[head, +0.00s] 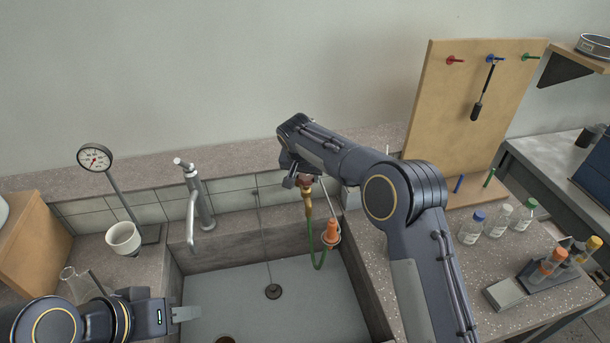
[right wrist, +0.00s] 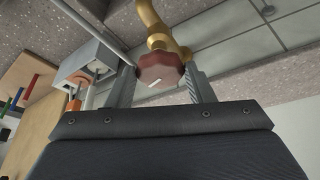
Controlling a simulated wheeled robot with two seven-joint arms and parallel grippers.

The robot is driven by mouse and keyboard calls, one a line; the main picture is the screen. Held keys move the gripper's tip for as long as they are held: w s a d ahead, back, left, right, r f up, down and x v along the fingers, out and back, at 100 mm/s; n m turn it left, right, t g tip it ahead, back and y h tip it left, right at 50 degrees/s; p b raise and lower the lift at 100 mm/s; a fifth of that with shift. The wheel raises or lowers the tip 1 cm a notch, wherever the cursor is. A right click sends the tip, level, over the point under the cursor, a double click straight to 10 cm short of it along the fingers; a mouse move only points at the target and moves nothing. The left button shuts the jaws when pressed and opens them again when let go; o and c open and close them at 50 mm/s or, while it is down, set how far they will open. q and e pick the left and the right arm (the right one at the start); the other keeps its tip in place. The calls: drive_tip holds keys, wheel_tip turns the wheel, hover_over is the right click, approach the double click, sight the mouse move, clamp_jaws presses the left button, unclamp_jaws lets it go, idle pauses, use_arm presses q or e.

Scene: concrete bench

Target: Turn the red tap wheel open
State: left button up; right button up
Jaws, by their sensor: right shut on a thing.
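The red tap wheel (right wrist: 160,72) sits on a brass tap (right wrist: 152,20) in the right wrist view, with a short white mark on its face. My right gripper (right wrist: 162,80) has one finger on each side of the wheel and is shut on it. In the head view the wheel (head: 306,181) is small and partly hidden by my right gripper (head: 299,183). A green hose (head: 313,256) hangs below the brass tap over the sink. My left gripper (head: 186,313) is over the sink's front left, away from the tap; its finger gap is unclear.
The grey sink (head: 240,300) lies below. A chrome faucet (head: 199,200), a dial gauge (head: 95,158) and a white cup (head: 123,238) stand left of the tap. A wooden pegboard (head: 455,130) and several bottles (head: 498,220) stand to the right.

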drive_tip(key=n+y+b, duration=0.1)
drive_tip(key=n, duration=0.2)
drive_tip(key=shift+d, duration=0.2)
drive_tip(key=n, duration=0.2)
drive_tip(key=n+y, duration=0.1)
drive_tip(key=shift+d+r+n+y, duration=0.1)
drive_tip(key=shift+d+n+y, duration=0.05)
drive_tip(key=shift+n+y, duration=0.2)
drive_tip(key=n+y+p, duration=0.1)
drive_tip(key=n, duration=0.1)
drive_tip(key=n+g+p, duration=0.1)
drive_tip(key=n, duration=0.2)
drive_tip(key=shift+w+d+n+y+p, duration=0.15)
drive_tip(key=shift+w+n+y+p, duration=0.1)
drive_tip(key=shift+y+p, duration=0.1)
drive_tip(key=n+g+p, duration=0.1)
drive_tip(key=n, duration=0.2)
drive_tip(key=n+g+y+p, duration=0.1)
drive_tip(key=n, duration=0.1)
drive_tip(key=shift+w+d+n+p, duration=0.2)
drive_tip(key=shift+n+p, duration=0.1)
drive_tip(key=shift+n, duration=0.1)
drive_tip(key=o, duration=1)
drive_tip(key=shift+a, duration=0.1)
